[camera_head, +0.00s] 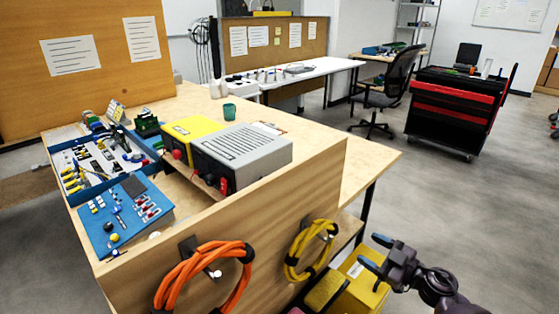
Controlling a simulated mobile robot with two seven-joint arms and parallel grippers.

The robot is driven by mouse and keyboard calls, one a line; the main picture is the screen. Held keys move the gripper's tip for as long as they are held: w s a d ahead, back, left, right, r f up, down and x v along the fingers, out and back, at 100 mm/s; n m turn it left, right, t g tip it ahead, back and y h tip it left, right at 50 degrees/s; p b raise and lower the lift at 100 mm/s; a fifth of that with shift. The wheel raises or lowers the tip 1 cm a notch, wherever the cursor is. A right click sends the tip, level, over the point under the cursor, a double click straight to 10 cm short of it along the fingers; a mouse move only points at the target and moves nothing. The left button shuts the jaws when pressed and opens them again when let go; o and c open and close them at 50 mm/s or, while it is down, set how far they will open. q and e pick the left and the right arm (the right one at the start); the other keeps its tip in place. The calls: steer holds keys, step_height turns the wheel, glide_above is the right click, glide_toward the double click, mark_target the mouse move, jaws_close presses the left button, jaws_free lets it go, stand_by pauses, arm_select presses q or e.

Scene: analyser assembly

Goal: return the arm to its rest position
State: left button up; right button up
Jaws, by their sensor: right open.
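My right gripper (376,252) is at the lower right in the head view, with its arm coming in from the lower right corner. Its two blue-tipped fingers are apart and nothing is between them. It is in the open to the right of the wooden bench (375,168), in front of the bench's end panel as I see it. The yellow boxes (358,285) show just below and left of the fingers. I cannot tell how far apart they are in depth. My left gripper does not show.
An orange cable coil (172,287) and a yellow cable coil (290,262) hang on the bench panel. A grey instrument (250,150), a yellow instrument (188,130) and a blue tool tray (62,152) are on the bench. Floor (450,200) is free to the right, before a red-black cart (455,110).

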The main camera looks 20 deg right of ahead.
step_height(320, 180, up, 4)
steer(key=w+d+m+t+h, duration=0.1)
steer(key=d+m+t+h, duration=0.1)
steer(key=t+h, duration=0.3)
steer(key=s+a+f+m+g+h+p, duration=0.1)
steer(key=s+a+f+m+g, duration=0.1)
steer(key=s, duration=0.7)
steer(key=s+a+f+m+g+h+p, duration=0.1)
steer(key=s+a+f+m+g, duration=0.2)
steer(key=s, duration=0.6)
steer(key=s+a+f+m+g+h+p, duration=0.1)
steer(key=s+a+f+m+g+h, duration=0.1)
steer(key=s+a+f+g, duration=0.2)
steer(key=s+a+f, duration=0.2)
steer(key=s+f, duration=0.2)
steer(key=s, duration=0.1)
steer(key=shift+s+a+m+p, duration=0.15)
steer(key=shift+a+m+p, duration=0.15)
